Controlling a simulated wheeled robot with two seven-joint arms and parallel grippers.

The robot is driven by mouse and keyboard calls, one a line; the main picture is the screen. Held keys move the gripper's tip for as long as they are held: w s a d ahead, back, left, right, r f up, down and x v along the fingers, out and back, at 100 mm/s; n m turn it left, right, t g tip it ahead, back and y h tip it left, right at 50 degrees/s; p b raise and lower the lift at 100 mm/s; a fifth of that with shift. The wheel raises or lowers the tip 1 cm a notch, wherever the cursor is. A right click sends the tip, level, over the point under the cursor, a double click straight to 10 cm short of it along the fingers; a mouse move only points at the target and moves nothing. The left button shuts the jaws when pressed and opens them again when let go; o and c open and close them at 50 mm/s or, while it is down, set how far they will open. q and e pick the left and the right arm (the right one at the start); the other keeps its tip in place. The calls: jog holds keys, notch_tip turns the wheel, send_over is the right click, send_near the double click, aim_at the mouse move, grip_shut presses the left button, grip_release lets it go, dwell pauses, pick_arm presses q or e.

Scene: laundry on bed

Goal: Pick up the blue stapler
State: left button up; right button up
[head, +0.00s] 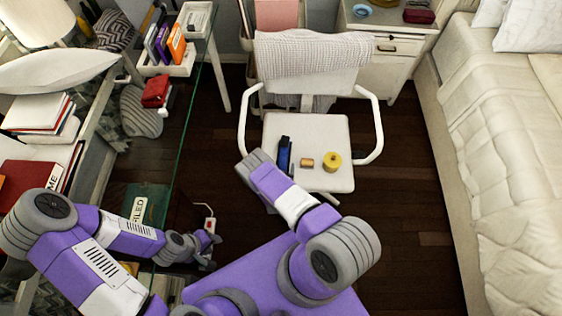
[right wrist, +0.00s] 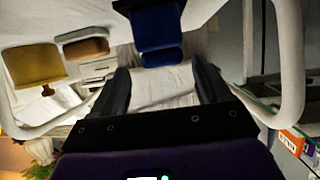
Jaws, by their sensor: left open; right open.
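The blue stapler (head: 284,157) lies on the white chair seat, at the left of two small items. In the right wrist view the blue stapler (right wrist: 155,28) shows at the top, beyond the fingertips and roughly in line with the gap between them. My right gripper (right wrist: 163,75) is open and empty. In the head view my right forearm and wrist hide it, just left of the seat's front. My left gripper (head: 208,248) is open, low at the left near the glass table, away from the chair.
A small brown block (head: 307,163) and a yellow object (head: 332,161) lie right of the stapler. The white chair (head: 335,125) has armrests on both sides and a knitted cloth (head: 315,50) over its back. A glass table (head: 187,130) stands left, a bed (head: 490,150) right.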

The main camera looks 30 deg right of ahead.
aim_at(283, 158)
jog(key=b+x, duration=0.1)
jog(key=x, duration=0.4)
jog(key=shift+w+a+r, duration=0.1)
jog(key=shift+w, duration=0.2)
jog(key=shift+c, duration=0.2)
grip_shut()
jog(key=shift+w+r, duration=0.15)
jog(key=shift+r, duration=0.05)
